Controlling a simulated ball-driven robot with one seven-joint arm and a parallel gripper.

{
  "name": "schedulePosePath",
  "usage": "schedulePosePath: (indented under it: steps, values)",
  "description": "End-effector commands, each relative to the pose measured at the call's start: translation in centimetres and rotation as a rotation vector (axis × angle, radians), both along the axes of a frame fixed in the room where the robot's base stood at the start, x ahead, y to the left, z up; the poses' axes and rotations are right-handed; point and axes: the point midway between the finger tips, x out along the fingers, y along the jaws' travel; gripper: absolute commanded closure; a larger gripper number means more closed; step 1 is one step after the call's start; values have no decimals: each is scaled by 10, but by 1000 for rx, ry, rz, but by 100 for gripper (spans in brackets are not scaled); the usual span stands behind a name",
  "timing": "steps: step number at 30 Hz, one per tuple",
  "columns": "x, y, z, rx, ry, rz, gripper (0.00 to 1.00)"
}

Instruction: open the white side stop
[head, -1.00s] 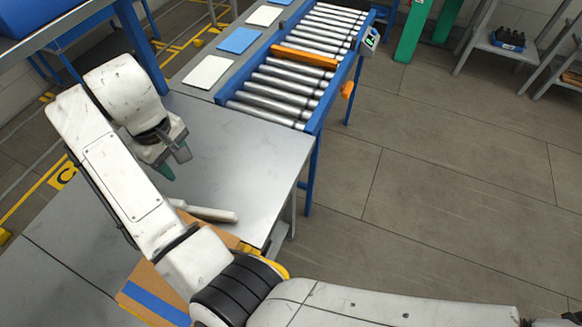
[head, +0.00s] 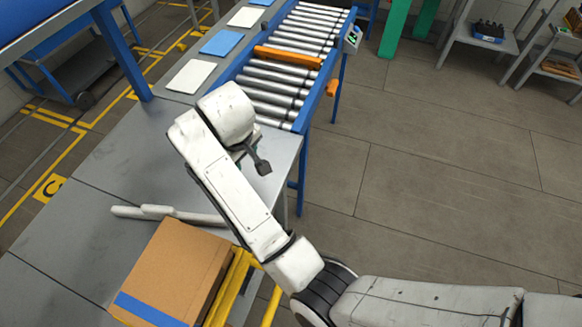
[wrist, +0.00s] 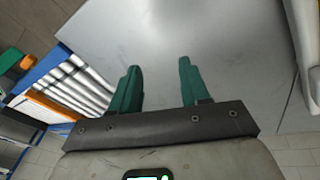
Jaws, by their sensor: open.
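A long white bar (head: 170,214) with a shorter white piece along it lies on the grey metal table; I take it as the white side stop. My arm hides its right end. My gripper (head: 256,162) is beyond the bar and to its right, over the table near the conveyor's end. In the wrist view my gripper's green fingertips (wrist: 158,82) stand well apart with only bare table between them. They touch nothing that I can see. A white shape enters that view at the right edge; I cannot tell what it is.
A roller conveyor (head: 275,88) with an orange bar (head: 287,57) across it adjoins the table's far end. A cardboard box (head: 170,270) stands near the bar, beside yellow rails (head: 232,290). Flat white and blue pads lie left of the rollers. Open floor is on the right.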

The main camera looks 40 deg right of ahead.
Motion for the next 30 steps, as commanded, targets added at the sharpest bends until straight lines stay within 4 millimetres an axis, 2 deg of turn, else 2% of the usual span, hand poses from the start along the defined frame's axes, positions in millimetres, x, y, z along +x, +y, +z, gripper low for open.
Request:
schedulePosePath:
  steps: [1,7,15,21,30]
  values:
    - [-5,-10,-4,-4,-9,-11,54]
    - [-25,-38,-15,-5,-45,-46,54]
    - [-57,-68,-27,1,-87,-84,54]
    - [-73,-79,-32,9,-102,-99,54]
    - [-79,-82,-34,13,-107,-104,54]
